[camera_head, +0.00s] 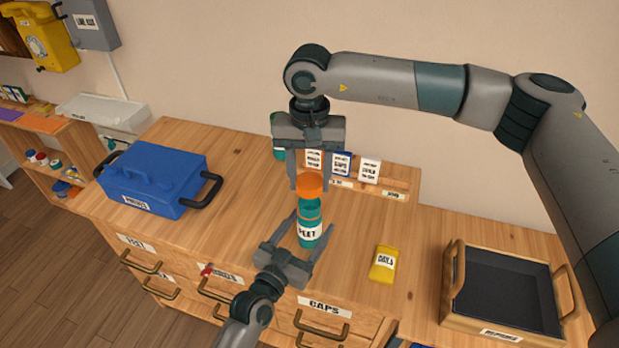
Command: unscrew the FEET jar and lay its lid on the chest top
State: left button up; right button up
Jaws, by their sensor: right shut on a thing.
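The teal FEET jar (310,232) stands upright on the wooden chest top (245,200). Its orange lid (310,186) is between the fingertips of my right gripper (310,183), which points down from above and is shut on it. The lid is directly over the jar's neck; I cannot tell whether it still touches the jar. My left gripper (305,232) reaches in from below, with one finger on each side of the jar body. I cannot tell whether its fingers press on the jar.
A blue case (155,178) sits at the left of the chest top. A yellow packet (384,264) lies right of the jar, and a dark-lined tray (510,290) is farther right. A rack of labelled cards (342,165) stands behind. Bare wood lies between case and jar.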

dwell(0.3)
pick_arm(q)
jog(key=b+v, duration=0.2)
jog(key=v, duration=1)
jog(key=shift+a, duration=0.1)
pick_arm(e)
notch_tip(320, 180, down, 2)
jog(key=shift+f, duration=0.1)
pick_arm(q)
jog(key=shift+f, duration=0.15)
